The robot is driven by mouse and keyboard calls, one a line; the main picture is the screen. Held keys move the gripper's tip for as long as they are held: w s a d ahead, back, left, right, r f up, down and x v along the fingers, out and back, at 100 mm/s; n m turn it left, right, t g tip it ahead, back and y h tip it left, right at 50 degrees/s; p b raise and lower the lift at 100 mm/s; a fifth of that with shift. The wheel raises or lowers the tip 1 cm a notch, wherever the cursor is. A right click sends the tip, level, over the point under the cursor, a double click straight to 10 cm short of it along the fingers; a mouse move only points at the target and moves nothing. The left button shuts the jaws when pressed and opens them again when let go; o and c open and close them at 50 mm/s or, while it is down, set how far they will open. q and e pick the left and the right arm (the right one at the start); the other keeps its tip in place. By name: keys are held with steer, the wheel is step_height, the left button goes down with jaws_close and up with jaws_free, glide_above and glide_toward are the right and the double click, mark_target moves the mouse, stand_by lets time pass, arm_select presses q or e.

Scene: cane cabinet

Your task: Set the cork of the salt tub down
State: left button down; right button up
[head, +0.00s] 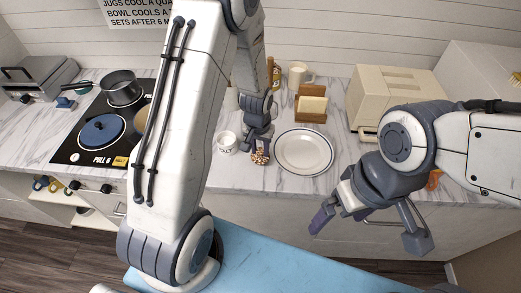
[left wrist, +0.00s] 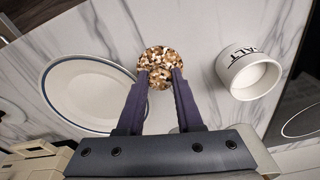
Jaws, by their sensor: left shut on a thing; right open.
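The cork (head: 260,158) is a speckled brown and cream round piece between the plate and the salt tub in the head view. My left gripper (head: 259,148) is shut on it; in the left wrist view the cork (left wrist: 158,61) sits between the two fingertips (left wrist: 160,76). I cannot tell whether its underside touches the counter. The white salt tub (head: 226,143) stands open on the counter just left of the cork. It also shows in the left wrist view (left wrist: 248,74), its lettering partly readable. My right gripper (head: 370,229) is open and empty, in front of the counter's edge.
A white plate (head: 304,152) lies right of the cork. Behind are a wooden holder (head: 311,104), a mug (head: 298,75) and a cream appliance (head: 394,98). A hob (head: 88,150) with a pan (head: 121,87) and a blue lid (head: 102,130) is at the left.

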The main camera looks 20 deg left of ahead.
arm_select(q)
steer(key=shift+f, duration=0.8)
steer(key=shift+f, duration=0.1)
steer(key=shift+f, duration=0.15)
steer(key=c, duration=0.6)
jaws_free()
steer(key=shift+o, duration=0.2)
